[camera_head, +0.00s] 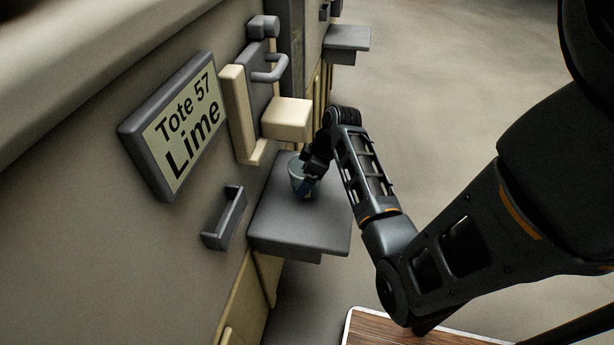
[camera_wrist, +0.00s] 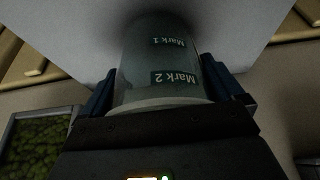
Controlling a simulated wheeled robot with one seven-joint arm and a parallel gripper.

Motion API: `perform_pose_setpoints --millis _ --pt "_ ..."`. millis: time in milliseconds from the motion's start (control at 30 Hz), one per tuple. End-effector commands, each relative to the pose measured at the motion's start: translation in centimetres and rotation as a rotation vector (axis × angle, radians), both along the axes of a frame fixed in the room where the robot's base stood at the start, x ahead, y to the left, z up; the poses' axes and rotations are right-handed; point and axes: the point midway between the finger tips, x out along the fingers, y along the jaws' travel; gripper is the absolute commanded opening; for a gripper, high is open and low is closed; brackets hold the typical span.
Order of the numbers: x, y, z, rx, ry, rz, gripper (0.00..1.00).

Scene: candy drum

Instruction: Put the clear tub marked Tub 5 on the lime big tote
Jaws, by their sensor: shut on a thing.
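A clear tub (camera_head: 296,172) is at the grey shelf below the sign reading "Tote 57 Lime" (camera_head: 182,125). In the wrist view the tub (camera_wrist: 150,55) sits between my blue fingers and bears labels reading "Mark 1" and "Mark 2"; no "Tub 5" mark shows. My gripper (camera_head: 307,182) is shut on the tub, and its fingers also show in the wrist view (camera_wrist: 165,85). The tub looks upright over the grey shelf (camera_head: 290,225); I cannot tell whether its base touches. I see no separate tote body, only the sign on the wall.
A cream block (camera_head: 287,119) and a grey handle (camera_head: 270,69) stick out above the shelf. A grey bracket (camera_head: 225,218) is on the wall at left. Another grey shelf (camera_head: 347,38) stands farther back. A green mottled panel (camera_wrist: 35,145) shows in the wrist view.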

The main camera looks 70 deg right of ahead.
Motion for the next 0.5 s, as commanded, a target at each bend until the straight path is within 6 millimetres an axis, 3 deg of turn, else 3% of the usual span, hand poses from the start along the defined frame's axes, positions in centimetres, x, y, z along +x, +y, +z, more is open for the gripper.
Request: perform_pose_setpoints --millis 467,500 --pt "-0.02 -0.03 -1.25 -0.001 0.000 0.000 0.64" --pt "-0.03 -0.03 -1.24 -0.001 0.000 0.000 0.96"
